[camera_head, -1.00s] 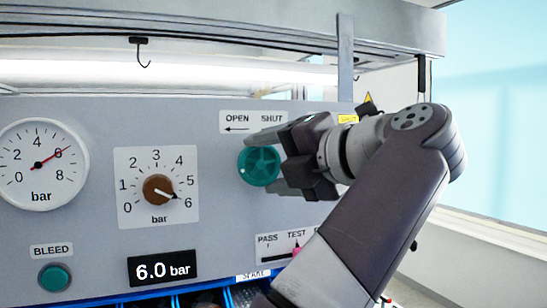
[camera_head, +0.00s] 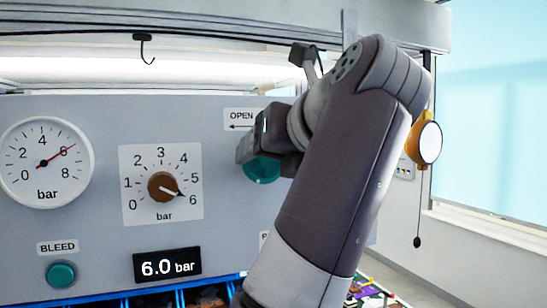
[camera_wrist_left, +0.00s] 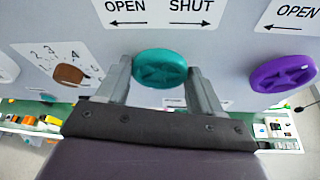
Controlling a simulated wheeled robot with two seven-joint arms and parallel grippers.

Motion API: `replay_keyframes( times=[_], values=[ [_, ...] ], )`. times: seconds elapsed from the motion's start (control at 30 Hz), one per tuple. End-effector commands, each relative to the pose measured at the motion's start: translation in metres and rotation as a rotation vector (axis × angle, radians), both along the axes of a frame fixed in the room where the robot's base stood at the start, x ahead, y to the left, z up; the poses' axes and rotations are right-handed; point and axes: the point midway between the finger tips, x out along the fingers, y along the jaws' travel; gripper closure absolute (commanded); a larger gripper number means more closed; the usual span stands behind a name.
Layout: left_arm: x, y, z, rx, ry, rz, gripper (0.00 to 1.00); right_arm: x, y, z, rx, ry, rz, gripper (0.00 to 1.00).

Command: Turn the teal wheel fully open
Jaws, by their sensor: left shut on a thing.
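The teal wheel (camera_head: 262,170) is a round spoked handwheel on the grey panel, under a sign reading OPEN with a left arrow. My left gripper (camera_head: 258,150) is at the wheel and covers its upper part in the head view. In the left wrist view, the wheel (camera_wrist_left: 160,68) sits between the two fingers, one on each side of its rim. The gripper is shut on it. The wrist view sign reads OPEN to the left and SHUT to the right. My right gripper is not in view.
A brown knob (camera_head: 162,186) points near 6, and the display (camera_head: 167,266) reads 6.0 bar. A gauge (camera_head: 46,162) and a BLEED button (camera_head: 60,274) are at the left. A purple wheel (camera_wrist_left: 283,74) is right of the teal one in the wrist view. A hook (camera_head: 146,48) hangs above.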

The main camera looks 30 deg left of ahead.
Motion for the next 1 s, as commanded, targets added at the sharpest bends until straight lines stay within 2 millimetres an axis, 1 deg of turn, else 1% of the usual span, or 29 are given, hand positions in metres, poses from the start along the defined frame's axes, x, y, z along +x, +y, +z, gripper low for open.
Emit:
replay_keyframes(
  times=[0.1,0.5,0.73,1.0],
  values=[
    [-0.001,0.000,-0.004,-0.058,-0.057,0.000,0.64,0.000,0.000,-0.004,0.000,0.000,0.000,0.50],
    [-0.002,0.002,-0.004,-0.223,-0.248,0.001,0.64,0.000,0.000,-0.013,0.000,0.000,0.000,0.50],
    [-0.002,0.002,-0.003,-0.268,-0.302,0.002,0.64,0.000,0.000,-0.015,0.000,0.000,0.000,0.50],
    [-0.003,0.002,-0.002,-0.281,-0.320,0.000,0.64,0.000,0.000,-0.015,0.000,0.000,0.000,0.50]
  ],
)
